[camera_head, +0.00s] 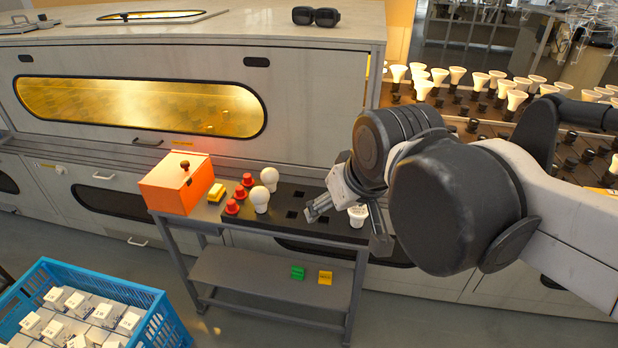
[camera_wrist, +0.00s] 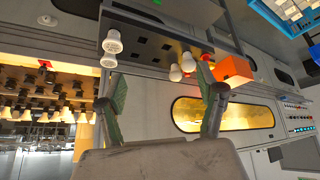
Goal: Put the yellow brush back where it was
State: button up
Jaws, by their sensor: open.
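Two small yellow things show in the head view, and I cannot tell for sure which is the brush. One yellow block (camera_head: 325,277) lies on the table's lower shelf, just right of a green block (camera_head: 297,272). The other yellow piece (camera_head: 217,192) lies on the table top, right of the orange box (camera_head: 176,186). My gripper (camera_head: 348,226) is at the right end of the table, open, with its fingers wide apart. In the wrist view my gripper (camera_wrist: 166,100) has nothing between its fingertips. No yellow thing is clear in that view.
A dark socket tray (camera_head: 322,223) lies on the table with white bulbs (camera_head: 261,199) and red pieces (camera_head: 232,207) at its left. A white reflector bulb (camera_head: 357,216) stands near my gripper. A blue crate (camera_head: 150,300) of white boxes is front left. The left lower shelf (camera_head: 235,272) is clear.

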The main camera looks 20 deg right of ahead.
jog(key=shift+m+t, duration=0.4)
jog(key=shift+m, duration=0.1)
jog(key=s+f, duration=0.1)
jog(key=s, duration=0.1)
jog(key=s+d+f, duration=0.1)
jog(key=s+f, duration=0.1)
jog(key=shift+f, duration=0.1)
notch_tip(320, 180, up, 5)
jog(key=p, duration=0.5)
